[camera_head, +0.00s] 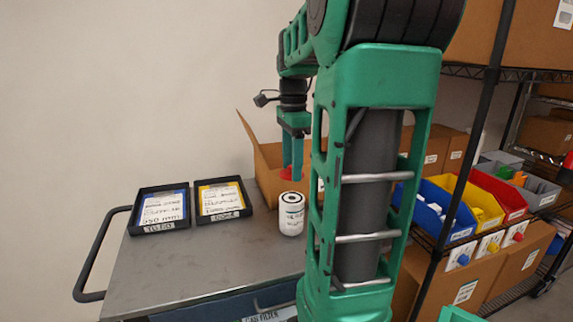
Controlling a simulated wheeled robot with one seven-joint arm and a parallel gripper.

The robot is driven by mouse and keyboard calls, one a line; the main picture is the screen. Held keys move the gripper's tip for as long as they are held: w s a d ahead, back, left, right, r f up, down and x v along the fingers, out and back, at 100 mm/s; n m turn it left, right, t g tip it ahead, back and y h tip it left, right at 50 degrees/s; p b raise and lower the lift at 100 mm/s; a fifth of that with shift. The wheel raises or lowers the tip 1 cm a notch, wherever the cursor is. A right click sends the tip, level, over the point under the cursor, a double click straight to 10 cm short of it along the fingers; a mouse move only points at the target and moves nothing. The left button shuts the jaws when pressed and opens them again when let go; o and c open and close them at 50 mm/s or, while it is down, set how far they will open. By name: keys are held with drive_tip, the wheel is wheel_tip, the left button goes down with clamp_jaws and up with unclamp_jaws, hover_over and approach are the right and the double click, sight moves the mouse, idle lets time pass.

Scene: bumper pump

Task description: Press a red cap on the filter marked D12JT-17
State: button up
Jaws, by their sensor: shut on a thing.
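A white filter (291,217) stands upright on the grey cart top. It has a dark top and a printed label, too small to read here.
Two black trays with labelled cards, one blue-edged (159,227) and one yellow-edged (223,217), lie left on the cart (185,267). An open cardboard box (268,182) stands behind the filter. Coloured bins (435,212) fill a rack at right.

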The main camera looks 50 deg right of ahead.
sight(292, 197)
drive_tip(key=shift+f, duration=0.1)
drive_tip(key=shift+s+f, duration=0.1)
drive_tip(key=shift+f, duration=3)
drive_tip(key=shift+f, duration=0.1)
idle(0.4)
drive_tip(key=o, duration=1.6)
drive_tip(key=shift+c, duration=0.2)
drive_tip(key=shift+r, duration=3.5)
